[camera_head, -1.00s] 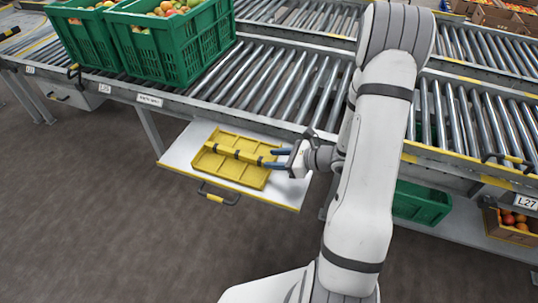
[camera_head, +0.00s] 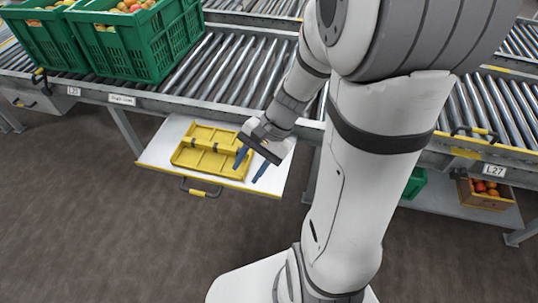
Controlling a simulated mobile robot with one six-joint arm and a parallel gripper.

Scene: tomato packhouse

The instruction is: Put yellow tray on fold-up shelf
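The yellow tray (camera_head: 197,160) lies flat on the white fold-up shelf (camera_head: 161,147), which sticks out level from the front of the roller conveyor. The tray has a raised bar across it and shallow sections. My gripper (camera_head: 251,172) is at the tray's right end, with two blue fingers pointing down and apart. Nothing shows between the fingers. The left finger overlaps the tray's right edge in the picture; I cannot tell whether it touches. The right finger is over bare shelf.
Green crates (camera_head: 137,52) of fruit stand on the conveyor rollers (camera_head: 229,68) at the upper left. A shelf handle (camera_head: 200,188) juts out in front. A fruit box (camera_head: 488,192) sits low at the right. The floor (camera_head: 90,230) at the left front is clear.

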